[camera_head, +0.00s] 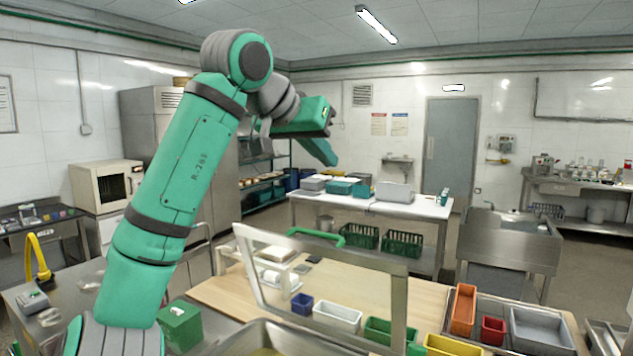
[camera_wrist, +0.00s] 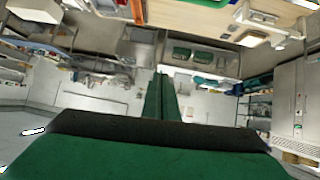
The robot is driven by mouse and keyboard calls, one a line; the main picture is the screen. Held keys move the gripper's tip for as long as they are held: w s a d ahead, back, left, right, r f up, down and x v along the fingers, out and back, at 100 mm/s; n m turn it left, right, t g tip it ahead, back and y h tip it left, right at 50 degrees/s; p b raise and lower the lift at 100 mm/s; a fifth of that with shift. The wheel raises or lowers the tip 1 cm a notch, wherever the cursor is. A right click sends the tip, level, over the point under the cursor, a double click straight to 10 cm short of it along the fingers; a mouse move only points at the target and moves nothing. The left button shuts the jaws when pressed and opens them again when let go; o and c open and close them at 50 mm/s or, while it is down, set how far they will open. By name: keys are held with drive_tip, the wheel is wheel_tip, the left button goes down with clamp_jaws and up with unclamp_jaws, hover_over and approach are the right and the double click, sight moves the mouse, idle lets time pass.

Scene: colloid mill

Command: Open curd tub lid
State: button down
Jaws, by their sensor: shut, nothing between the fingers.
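The curd tub appears to be the steel basin (camera_head: 240,334) at the bottom of the head view, cut off by the frame edge, with something yellowish inside. A clear, steel-framed panel with a green handle, which looks like its lid (camera_head: 324,251), stands raised and tilted above the basin's far side. My gripper (camera_head: 332,163) is high in the air, well above and apart from the lid and handle. In the wrist view my gripper (camera_wrist: 161,76) shows its two green fingers together and empty. I cannot pick out the tub or lid there.
Behind the panel is a wooden counter (camera_head: 215,292) with small bins, including an orange bin (camera_head: 463,309) and a grey bin (camera_head: 541,328). A green box (camera_head: 180,325) stands left of the basin. A white-topped table (camera_head: 420,209) stands farther back. The air around my gripper is clear.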

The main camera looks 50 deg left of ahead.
sight(306, 242)
drive_tip(key=shift+w+a+f+g, duration=0.1)
drive_tip(key=shift+a+f+g, duration=0.3)
drive_tip(key=shift+f, duration=1.9)
drive_tip(key=shift+a+f+g, duration=0.35)
drive_tip(key=shift+a+f, duration=0.2)
drive_tip(key=shift+f, duration=1.8)
drive_tip(key=shift+w+a+f+g, duration=0.1)
drive_tip(key=shift+a+f+g, duration=0.3)
drive_tip(key=shift+f, duration=1.9)
drive_tip(key=shift+a, duration=0.1)
drive_tip(key=s, duration=0.2)
drive_tip(key=s+d+f+t, duration=0.1)
drive_tip(key=s, duration=0.1)
drive_tip(key=s+d+t+y, duration=0.1)
drive_tip(key=s, duration=0.1)
drive_tip(key=shift+s+d+f+t, duration=0.15)
drive_tip(key=shift+d+f+t, duration=0.1)
drive_tip(key=shift+f, duration=0.1)
drive_tip(key=shift+s, duration=0.5)
